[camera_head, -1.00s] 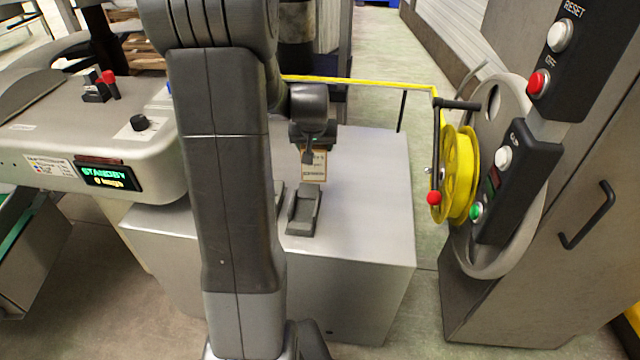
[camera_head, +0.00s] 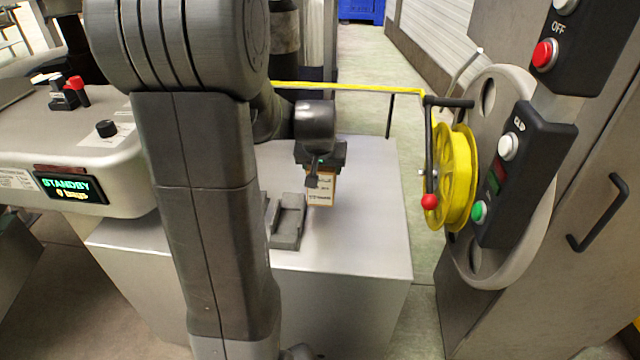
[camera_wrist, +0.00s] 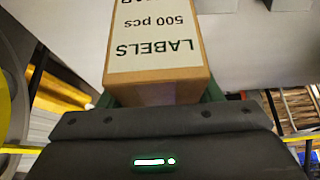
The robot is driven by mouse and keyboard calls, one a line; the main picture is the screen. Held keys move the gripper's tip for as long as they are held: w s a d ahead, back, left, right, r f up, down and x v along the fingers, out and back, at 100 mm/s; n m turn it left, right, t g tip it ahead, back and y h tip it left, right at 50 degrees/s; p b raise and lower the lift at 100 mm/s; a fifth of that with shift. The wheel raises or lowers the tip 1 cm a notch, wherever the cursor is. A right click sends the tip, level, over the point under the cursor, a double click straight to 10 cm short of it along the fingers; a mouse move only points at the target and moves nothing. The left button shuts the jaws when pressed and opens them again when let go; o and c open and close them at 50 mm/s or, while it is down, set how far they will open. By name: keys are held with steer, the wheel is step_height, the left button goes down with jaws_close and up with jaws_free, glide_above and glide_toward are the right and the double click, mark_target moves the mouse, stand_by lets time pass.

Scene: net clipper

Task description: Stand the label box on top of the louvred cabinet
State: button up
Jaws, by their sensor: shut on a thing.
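The label box (camera_head: 320,190) is a small tan carton with a white printed label. My gripper (camera_head: 319,172) is shut on it, above or at the grey metal top (camera_head: 350,240) in the middle of the head view. I cannot tell whether the box touches that top.
A grey open holder (camera_head: 288,222) lies on the metal top, left of the box. A yellow reel (camera_head: 455,178) and a button panel (camera_head: 520,175) stand at right. A machine with a STANDBY display (camera_head: 70,188) stands at left. Bare top shows around the box.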

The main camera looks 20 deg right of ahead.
mark_target(321, 168)
steer(key=shift+f+b, duration=0.4)
steer(key=shift+f, duration=1.65)
steer(key=shift+f, duration=0.1)
steer(key=o, duration=1.2)
steer(key=shift+r, duration=0.3)
steer(key=p+v, duration=0.2)
steer(key=v, duration=0.9)
steer(key=shift+s+a+r, duration=0.1)
steer(key=shift+s+r, duration=0.1)
steer(key=shift+s, duration=0.05)
